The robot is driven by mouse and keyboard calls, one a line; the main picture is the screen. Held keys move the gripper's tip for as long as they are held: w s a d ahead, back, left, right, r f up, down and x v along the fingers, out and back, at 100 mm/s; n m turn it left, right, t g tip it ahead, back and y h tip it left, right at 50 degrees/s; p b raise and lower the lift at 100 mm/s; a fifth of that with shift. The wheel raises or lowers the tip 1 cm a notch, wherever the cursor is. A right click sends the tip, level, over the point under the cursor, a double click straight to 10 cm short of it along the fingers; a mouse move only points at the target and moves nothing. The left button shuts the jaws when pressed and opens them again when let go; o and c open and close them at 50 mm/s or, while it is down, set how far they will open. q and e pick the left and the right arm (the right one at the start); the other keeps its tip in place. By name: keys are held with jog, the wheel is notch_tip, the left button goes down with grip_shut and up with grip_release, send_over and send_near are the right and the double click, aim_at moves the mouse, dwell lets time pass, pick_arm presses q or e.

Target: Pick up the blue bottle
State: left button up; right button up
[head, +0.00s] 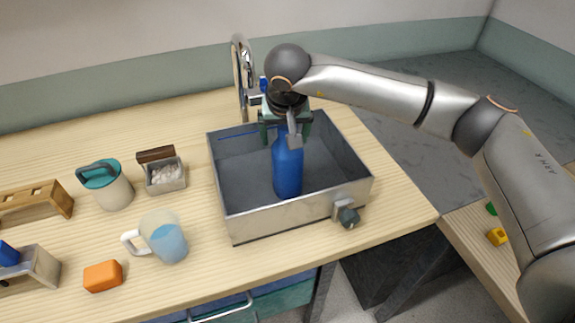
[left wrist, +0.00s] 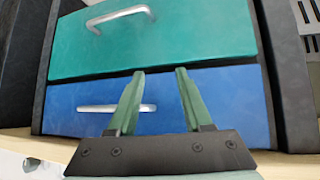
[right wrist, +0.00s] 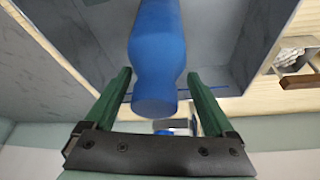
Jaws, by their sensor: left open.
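The blue bottle (head: 287,172) stands upright in the grey basin. My right gripper (head: 286,131) is above it, pointing down, with a finger to each side of the bottle's top. In the right wrist view the bottle (right wrist: 157,60) shows between the spread fingers of my right gripper (right wrist: 160,100), with a gap on both sides. The right gripper is open and holds nothing. My left gripper (left wrist: 155,98) is open and empty, facing drawer fronts; it does not show in the head view.
The basin's walls (head: 290,220) surround the bottle, with a tap (head: 240,75) behind and a dark knob (head: 348,217) in front. A thin blue rod (head: 245,133) lies along the basin's back. A jug (head: 165,240), teal-lidded pot (head: 108,188) and orange block (head: 103,276) stand left.

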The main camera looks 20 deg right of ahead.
jog(key=c, duration=1.3)
jog(key=shift+r, duration=0.15)
grip_shut()
